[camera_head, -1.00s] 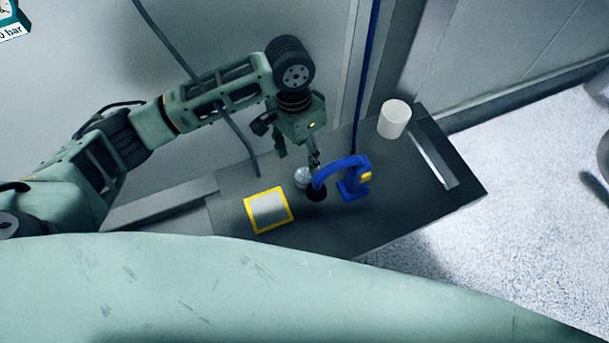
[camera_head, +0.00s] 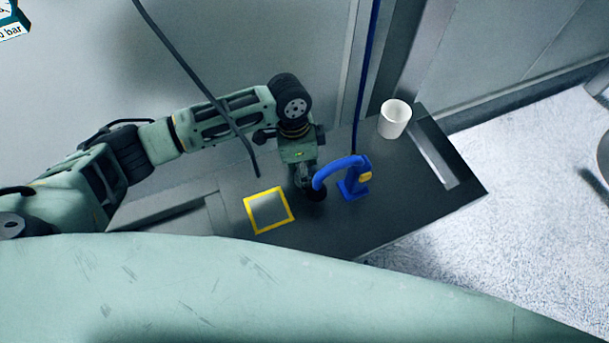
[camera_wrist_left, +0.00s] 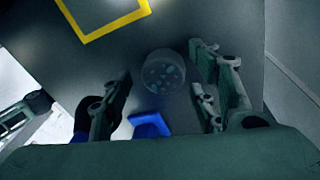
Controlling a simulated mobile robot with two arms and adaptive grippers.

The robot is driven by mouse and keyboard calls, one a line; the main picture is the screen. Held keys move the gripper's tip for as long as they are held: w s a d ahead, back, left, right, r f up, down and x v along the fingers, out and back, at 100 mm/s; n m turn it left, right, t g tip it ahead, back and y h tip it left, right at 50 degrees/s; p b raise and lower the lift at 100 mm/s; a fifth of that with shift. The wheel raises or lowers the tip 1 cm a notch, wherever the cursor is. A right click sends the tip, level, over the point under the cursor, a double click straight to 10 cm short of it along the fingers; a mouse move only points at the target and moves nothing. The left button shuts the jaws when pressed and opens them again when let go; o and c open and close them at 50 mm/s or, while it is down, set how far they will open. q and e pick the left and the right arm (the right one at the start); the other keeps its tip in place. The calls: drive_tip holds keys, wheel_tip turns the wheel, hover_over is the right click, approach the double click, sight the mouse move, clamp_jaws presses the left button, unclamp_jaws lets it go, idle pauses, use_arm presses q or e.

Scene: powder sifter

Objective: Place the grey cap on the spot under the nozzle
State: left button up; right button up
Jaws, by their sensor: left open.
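The grey cap (camera_wrist_left: 163,72) shows in the left wrist view as a small round piece with a speckled, bluish face. It lies between the fingers of my left gripper (camera_wrist_left: 158,88), which are apart with gaps on both sides of it. In the head view my left gripper (camera_head: 305,184) points down at the bench beside the nozzle and hides the cap. The blue curved nozzle (camera_head: 345,165) stands just right of the gripper, its black end (camera_head: 316,194) close to the fingers. The spot under it cannot be made out. My right gripper is not in view.
A yellow-framed square plate (camera_head: 269,210) lies on the dark bench (camera_head: 335,228), left of the nozzle. A white cup (camera_head: 394,119) stands at the back right. A dark cable hangs in front of my left arm, and a blue hose rises behind the nozzle.

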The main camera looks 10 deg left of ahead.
use_arm(q)
drive_tip(key=shift+f, duration=0.45)
drive_tip(key=shift+c, duration=0.2)
drive_tip(key=c, duration=1.2)
drive_tip(key=shift+o, duration=0.2)
wheel_tip(320, 180, up, 10)
drive_tip(key=s+a+r+n+t, duration=0.1)
drive_tip(key=s+a+r+n, duration=0.2)
drive_tip(key=r+n, duration=0.3)
drive_tip(key=s+a+r+n+t, duration=0.1)
drive_tip(key=s+a+r+n, duration=0.3)
drive_tip(key=a+r+n, duration=0.2)
drive_tip(key=shift+s+r+n+p, duration=0.3)
drive_tip(key=shift+r+n+p, duration=0.1)
drive_tip(key=shift+n, duration=0.5)
drive_tip(key=shift+a, duration=0.1)
